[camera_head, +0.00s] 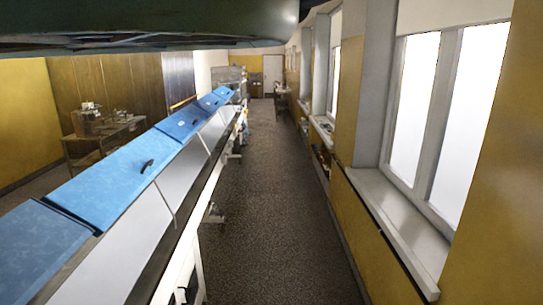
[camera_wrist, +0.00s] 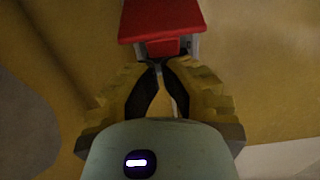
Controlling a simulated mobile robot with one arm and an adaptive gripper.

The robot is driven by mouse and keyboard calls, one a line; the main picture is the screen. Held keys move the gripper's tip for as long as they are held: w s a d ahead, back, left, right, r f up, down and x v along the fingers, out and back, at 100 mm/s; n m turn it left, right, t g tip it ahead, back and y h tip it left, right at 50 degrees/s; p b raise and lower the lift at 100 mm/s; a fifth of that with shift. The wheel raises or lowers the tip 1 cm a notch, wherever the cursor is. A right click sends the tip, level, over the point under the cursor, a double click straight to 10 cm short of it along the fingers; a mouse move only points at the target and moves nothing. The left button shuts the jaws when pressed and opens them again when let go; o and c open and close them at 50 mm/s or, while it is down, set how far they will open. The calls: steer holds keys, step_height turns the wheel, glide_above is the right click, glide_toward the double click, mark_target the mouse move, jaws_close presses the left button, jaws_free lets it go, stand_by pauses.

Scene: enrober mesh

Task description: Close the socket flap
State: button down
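The socket flap (camera_wrist: 160,20) is the broad red piece at the top of the wrist view. A smaller red part (camera_wrist: 165,47) sits just below it, between pale grey sides of the socket (camera_wrist: 194,46). My gripper (camera_wrist: 159,65) points at it from below. Its two dark fingers with yellowish pads bow outward and come together at the tips, with nothing seen held between them. The tips are close under the small red part; I cannot tell whether they touch it. The flap's hinge and exact angle are unclear. The head view shows neither socket nor gripper.
A yellow wall (camera_wrist: 255,80) lies behind the socket. In the head view, a long machine with blue covers (camera_head: 120,180) runs along the left. Windows with a sill (camera_head: 400,225) line the right wall. The dark speckled floor (camera_head: 270,200) between them is clear.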

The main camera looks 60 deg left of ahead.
steer(key=shift+f+b, duration=0.15)
steer(key=shift+b, duration=0.2)
steer(key=shift+f+b, duration=0.25)
steer(key=shift+b, duration=0.65)
steer(key=shift+r+t, duration=0.1)
steer(key=shift+t, duration=0.2)
